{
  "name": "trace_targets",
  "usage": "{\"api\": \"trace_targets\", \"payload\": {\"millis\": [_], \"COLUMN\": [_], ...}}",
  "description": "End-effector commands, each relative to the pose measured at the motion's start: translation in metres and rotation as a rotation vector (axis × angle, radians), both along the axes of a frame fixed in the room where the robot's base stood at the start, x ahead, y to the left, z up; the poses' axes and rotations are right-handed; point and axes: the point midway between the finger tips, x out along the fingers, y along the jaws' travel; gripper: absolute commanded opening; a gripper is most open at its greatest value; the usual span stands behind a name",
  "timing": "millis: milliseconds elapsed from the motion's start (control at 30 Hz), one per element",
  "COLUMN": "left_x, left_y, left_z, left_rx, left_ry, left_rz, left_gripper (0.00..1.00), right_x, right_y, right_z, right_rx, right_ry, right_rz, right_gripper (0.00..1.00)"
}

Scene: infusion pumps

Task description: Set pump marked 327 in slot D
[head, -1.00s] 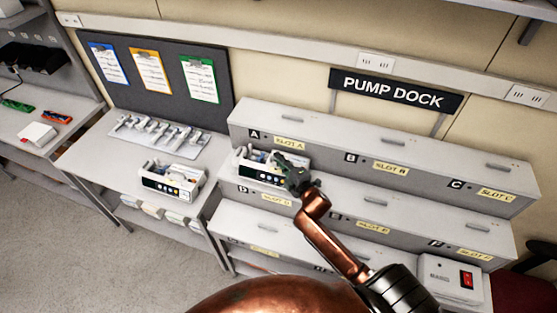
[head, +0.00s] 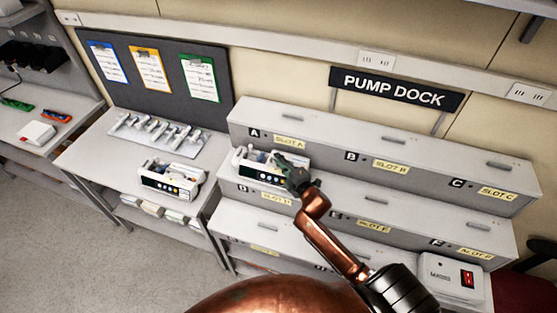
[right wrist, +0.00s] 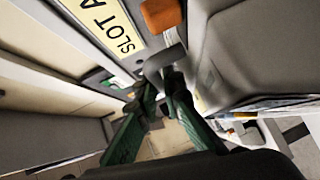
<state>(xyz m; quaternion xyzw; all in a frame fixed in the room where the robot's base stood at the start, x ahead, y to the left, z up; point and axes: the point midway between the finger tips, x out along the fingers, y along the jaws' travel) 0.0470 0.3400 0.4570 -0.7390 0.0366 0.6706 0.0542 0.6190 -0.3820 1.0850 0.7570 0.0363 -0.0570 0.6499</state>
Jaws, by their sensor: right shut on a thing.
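A white pump (head: 262,174) with a dark front panel sits at the left end of the middle step of the dock, above the slot D label (head: 277,199) and below the slot A label (head: 289,142). Its number is too small to read. My right gripper (head: 290,168) is at the pump's right side, shut on it. In the right wrist view the green fingers (right wrist: 162,82) come together by a grey part, close to the slot A label, with the pale pump body on the right. A second similar pump (head: 170,181) stands on the left table. My left gripper is not in view.
A white box with a red switch (head: 467,278) stands at lower right. The left table holds a grey rack (head: 155,137) with several white pieces. Clipboards (head: 150,72) hang behind.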

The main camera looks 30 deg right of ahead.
Motion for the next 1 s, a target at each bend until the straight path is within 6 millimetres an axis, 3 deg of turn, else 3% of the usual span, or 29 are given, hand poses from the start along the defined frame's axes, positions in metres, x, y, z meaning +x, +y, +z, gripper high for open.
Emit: {"api": "trace_targets", "payload": {"millis": [167, 200, 467, 767, 1000], "left_x": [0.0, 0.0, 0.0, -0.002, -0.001], "left_y": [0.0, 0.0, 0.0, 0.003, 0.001], "left_z": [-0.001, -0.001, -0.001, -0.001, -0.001], "left_rx": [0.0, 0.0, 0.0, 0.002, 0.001], "left_ry": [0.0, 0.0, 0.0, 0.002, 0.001], "left_rz": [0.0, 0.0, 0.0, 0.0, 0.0], "left_gripper": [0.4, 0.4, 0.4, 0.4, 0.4], "right_x": [0.001, 0.001, 0.001, -0.003, -0.039], "right_y": [0.001, 0.001, 0.001, 0.0, 0.0], "right_z": [0.003, 0.003, 0.001, -0.005, 0.0], "right_rx": [-0.001, -0.001, 0.0, 0.001, 0.0], "right_ry": [-0.008, -0.008, -0.004, 0.008, 0.007], "right_rz": [0.002, 0.003, 0.001, -0.001, -0.002], "right_gripper": [0.0, 0.1, 0.28, 0.28, 0.28]}}
